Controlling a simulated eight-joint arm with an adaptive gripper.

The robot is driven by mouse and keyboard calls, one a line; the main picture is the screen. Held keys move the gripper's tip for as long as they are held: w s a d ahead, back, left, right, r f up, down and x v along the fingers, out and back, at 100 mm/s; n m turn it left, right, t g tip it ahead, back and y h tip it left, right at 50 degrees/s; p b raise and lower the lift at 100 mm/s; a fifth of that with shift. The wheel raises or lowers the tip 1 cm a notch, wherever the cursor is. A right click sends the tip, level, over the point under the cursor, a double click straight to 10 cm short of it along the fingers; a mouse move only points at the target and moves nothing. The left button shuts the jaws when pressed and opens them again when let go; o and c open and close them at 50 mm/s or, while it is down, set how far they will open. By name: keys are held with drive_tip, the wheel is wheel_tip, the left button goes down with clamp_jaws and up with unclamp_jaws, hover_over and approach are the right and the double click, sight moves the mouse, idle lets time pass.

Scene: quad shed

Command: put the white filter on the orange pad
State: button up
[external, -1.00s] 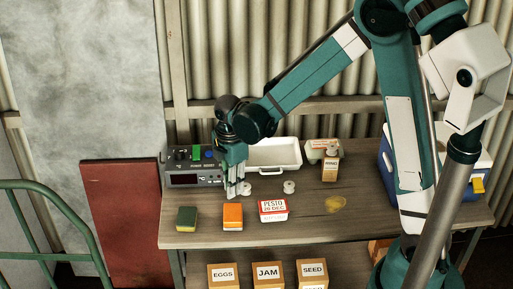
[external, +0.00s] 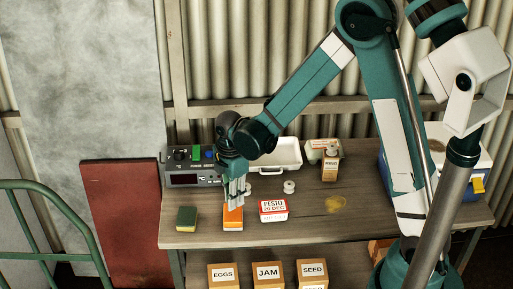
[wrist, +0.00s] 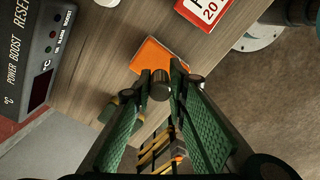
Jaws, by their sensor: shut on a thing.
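The orange pad (external: 233,219) lies near the table's front edge; it also shows in the wrist view (wrist: 152,55). My gripper (external: 235,204) is above the pad, fingers pointing down. In the wrist view its fingertips (wrist: 160,86) are closed on a small round piece, which looks grey in the shade and appears to be the white filter (wrist: 160,80). The fingers hide most of it in the external view. The pad lies just beyond and below it; I cannot tell whether they touch.
White round pieces (external: 289,187) lie behind. A power unit (external: 193,179), white tray (external: 276,155) and honey bottle (external: 330,165) stand farther back.

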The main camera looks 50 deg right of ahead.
drive_tip(key=shift+f, duration=1.5)
drive_tip(key=shift+f+b, duration=0.2)
drive_tip(key=shift+b, duration=0.2)
drive_tip(key=o, duration=0.7)
drive_tip(key=shift+r, duration=0.15)
drive_tip(key=shift+r+p, duration=0.9)
drive_tip(key=shift+r, duration=5.15)
